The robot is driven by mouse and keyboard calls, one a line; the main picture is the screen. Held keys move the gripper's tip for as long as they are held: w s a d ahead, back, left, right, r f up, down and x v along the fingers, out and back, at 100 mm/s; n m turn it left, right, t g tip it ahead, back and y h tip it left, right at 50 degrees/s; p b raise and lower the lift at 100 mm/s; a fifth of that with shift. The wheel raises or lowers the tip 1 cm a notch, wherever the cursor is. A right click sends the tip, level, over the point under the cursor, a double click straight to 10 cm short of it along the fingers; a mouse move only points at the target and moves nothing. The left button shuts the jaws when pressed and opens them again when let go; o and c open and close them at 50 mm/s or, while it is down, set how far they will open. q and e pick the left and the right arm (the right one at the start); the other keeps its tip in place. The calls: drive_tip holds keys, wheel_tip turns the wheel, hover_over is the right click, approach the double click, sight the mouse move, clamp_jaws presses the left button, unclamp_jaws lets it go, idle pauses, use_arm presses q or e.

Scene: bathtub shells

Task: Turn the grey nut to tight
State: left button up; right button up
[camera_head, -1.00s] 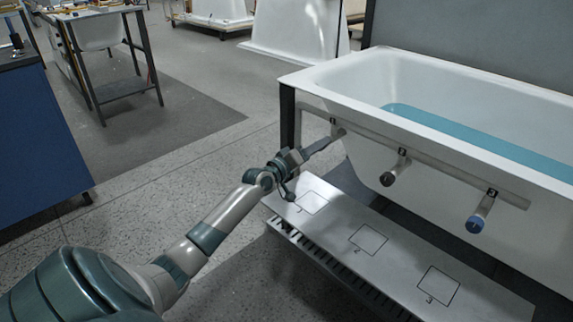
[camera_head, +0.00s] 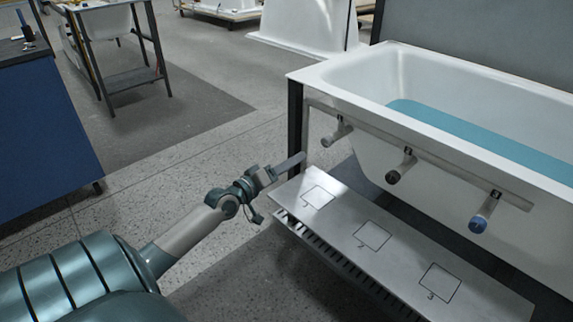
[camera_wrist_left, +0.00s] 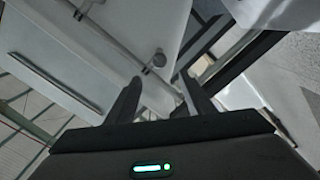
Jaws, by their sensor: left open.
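The grey nut (camera_head: 329,138) is the leftmost of three knobs on stubs along the rail under the bathtub rim. It also shows in the left wrist view as a round grey end (camera_wrist_left: 160,59), above and between the fingers. My left gripper (camera_head: 292,163) is to the left of the grey nut and a little lower, apart from it. Its two dark fingers (camera_wrist_left: 162,98) are spread with nothing between them. I cannot tell from these views how far the nut is turned. My right gripper is not in view.
A dark-ended nut (camera_head: 393,177) and a blue nut (camera_head: 477,224) sit further right on the rail (camera_head: 440,163). The white bathtub (camera_head: 350,70) holds blue water. A low grey platform (camera_head: 345,222) with numbered squares lies below. Open floor is at the left.

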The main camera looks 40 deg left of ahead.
use_arm(q)
drive_tip(key=shift+s+a, duration=0.1)
drive_tip(key=shift+s, duration=0.7)
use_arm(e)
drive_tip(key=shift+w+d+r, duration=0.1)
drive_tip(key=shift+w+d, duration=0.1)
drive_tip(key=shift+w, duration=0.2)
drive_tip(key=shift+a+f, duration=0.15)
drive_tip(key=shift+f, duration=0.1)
